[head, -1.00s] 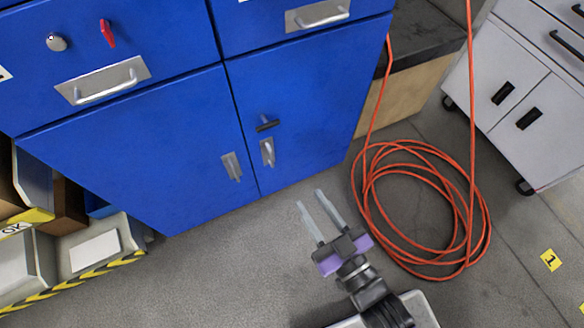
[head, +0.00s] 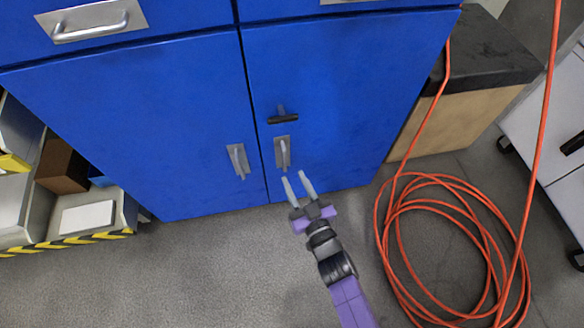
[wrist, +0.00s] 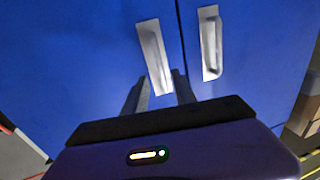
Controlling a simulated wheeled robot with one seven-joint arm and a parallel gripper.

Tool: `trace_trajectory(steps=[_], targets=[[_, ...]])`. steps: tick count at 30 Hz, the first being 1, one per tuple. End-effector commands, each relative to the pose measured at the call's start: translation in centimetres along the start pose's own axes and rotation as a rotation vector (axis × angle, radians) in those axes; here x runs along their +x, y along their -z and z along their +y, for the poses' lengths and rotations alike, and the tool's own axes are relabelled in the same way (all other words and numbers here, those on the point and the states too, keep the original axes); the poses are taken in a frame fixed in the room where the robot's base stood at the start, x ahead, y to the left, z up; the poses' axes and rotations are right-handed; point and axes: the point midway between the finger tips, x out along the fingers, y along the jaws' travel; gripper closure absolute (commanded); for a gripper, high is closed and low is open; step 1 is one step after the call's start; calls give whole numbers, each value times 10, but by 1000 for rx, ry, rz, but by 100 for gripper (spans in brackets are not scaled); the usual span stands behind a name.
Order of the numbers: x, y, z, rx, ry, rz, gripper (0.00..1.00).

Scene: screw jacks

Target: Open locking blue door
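The blue cabinet has two lower doors, a left door (head: 150,120) and a right door (head: 345,100), both closed. The right door carries a black T-shaped latch handle (head: 283,117) with a metal pull handle (head: 283,153) below it. The left door has its own pull handle (head: 238,160). My gripper (head: 295,177) is open and empty, with its fingertips just below the right door's pull handle in the head view. In the wrist view, that pull handle (wrist: 155,57) appears between and beyond the fingers (wrist: 159,76). Contact cannot be told. The latch is not visible there.
An orange cable (head: 450,180) lies coiled on the floor to the right. Bins (head: 90,215) stand at the left, edged with yellow-black tape. A grey cabinet (head: 550,130) stands at the far right. The floor before the left door is clear.

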Motion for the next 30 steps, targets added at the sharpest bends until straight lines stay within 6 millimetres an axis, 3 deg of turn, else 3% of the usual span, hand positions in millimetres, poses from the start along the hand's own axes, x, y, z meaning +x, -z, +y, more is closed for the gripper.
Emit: trace_trajectory(steps=[3, 9, 21, 26, 30], targets=[[21, -3, 1, -2, 0, 4, 67], [44, -2, 0, -1, 0, 2, 67], [51, 0, 0, -1, -1, 0, 67], [51, 0, 0, -1, -1, 0, 99], [51, 0, 0, -1, -1, 0, 100]])
